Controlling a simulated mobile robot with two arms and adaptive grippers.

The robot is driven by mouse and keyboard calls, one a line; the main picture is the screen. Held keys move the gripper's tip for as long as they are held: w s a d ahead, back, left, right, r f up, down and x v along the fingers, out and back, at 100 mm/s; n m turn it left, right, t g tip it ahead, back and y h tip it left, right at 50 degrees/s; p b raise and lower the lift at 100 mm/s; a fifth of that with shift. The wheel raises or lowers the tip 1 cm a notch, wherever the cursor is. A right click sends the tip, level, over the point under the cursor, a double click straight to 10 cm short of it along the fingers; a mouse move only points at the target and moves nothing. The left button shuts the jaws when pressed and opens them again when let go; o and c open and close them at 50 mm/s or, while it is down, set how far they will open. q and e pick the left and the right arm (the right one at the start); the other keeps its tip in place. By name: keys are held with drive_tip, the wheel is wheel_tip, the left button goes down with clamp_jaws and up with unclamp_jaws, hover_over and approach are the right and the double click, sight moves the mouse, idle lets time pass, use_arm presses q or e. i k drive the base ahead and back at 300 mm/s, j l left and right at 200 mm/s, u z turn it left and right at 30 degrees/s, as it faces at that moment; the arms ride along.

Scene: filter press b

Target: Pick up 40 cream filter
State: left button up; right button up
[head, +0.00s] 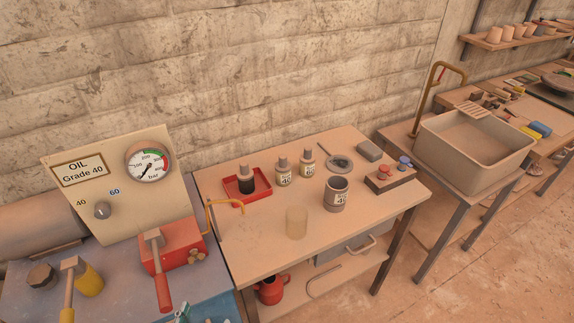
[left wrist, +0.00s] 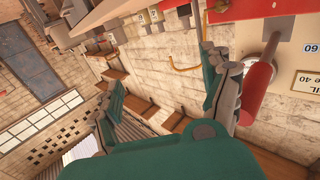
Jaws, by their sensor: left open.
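Two small grey-capped bottle shapes with cream labels stand upright side by side on the wooden table: the left one (head: 283,172) and the right one (head: 307,163). Their label numbers are small, and I cannot tell for sure which is the 40 cream filter. A grey can (head: 337,194) with a cream label and a pale translucent cylinder (head: 297,223) stand nearer the front. My left gripper (head: 182,312) shows only as a teal bit at the bottom edge, well short of these. In the left wrist view its teal fingers (left wrist: 165,90) are spread and empty.
A red tray (head: 265,188) holds a dark bottle. The press panel (head: 112,185) and red-handled lever (head: 161,275) stand at left. A sink (head: 474,150) is at right. The table's front left is clear.

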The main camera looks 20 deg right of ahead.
sight(282, 167)
drive_tip(key=i+l, duration=1.05)
